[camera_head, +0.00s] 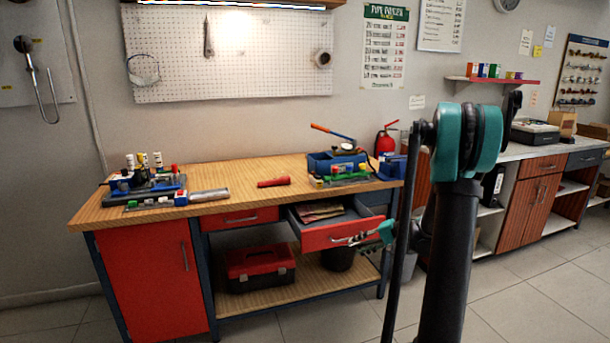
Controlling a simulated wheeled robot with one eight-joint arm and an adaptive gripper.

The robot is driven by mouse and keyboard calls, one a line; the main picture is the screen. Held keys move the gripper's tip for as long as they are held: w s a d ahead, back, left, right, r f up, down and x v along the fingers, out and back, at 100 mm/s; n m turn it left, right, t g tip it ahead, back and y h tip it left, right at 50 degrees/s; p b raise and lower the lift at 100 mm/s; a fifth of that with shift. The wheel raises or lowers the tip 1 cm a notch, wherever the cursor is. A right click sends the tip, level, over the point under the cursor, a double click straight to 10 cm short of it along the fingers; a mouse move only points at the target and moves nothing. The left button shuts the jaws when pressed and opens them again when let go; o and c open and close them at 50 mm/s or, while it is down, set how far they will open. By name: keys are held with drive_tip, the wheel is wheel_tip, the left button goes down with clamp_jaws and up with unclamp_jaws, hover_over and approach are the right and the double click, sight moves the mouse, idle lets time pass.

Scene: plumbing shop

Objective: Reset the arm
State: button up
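My arm stands in the right half of the view, with a teal joint above dark links. My gripper (352,239) shows small and partly behind the arm, at the front of the pulled-out red drawer (317,239). Its grey fingers overlap the drawer's handle in the picture. I cannot tell whether they touch it, or whether they are open or shut. The drawer is open and holds papers or packets (320,211).
The wooden workbench (240,185) bears a vise-like tool at left, a red torch-like item (273,182) and a blue toolbox (337,163). A red toolbox (260,268) sits on the lower shelf. A counter (505,140) runs along the right. Floor in front is clear.

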drive_tip(key=s+a+n+g+h, duration=0.1)
drive_tip(key=s+a+h, duration=0.15)
drive_tip(key=s, duration=0.55)
drive_tip(key=s+a+n+h, duration=0.1)
drive_tip(key=s+a+h, duration=0.15)
drive_tip(key=s, duration=0.45)
drive_tip(key=s+d+f+n+h, duration=0.1)
drive_tip(key=s+d+h, duration=0.1)
drive_tip(key=s, duration=0.5)
drive_tip(key=s+d+f+n+h, duration=0.1)
drive_tip(key=s+d+n+h, duration=0.1)
drive_tip(key=s, duration=0.6)
drive_tip(key=shift+d+f+n+h, duration=0.2)
drive_tip(key=shift+d+n+h, duration=0.1)
drive_tip(key=shift+h, duration=0.1)
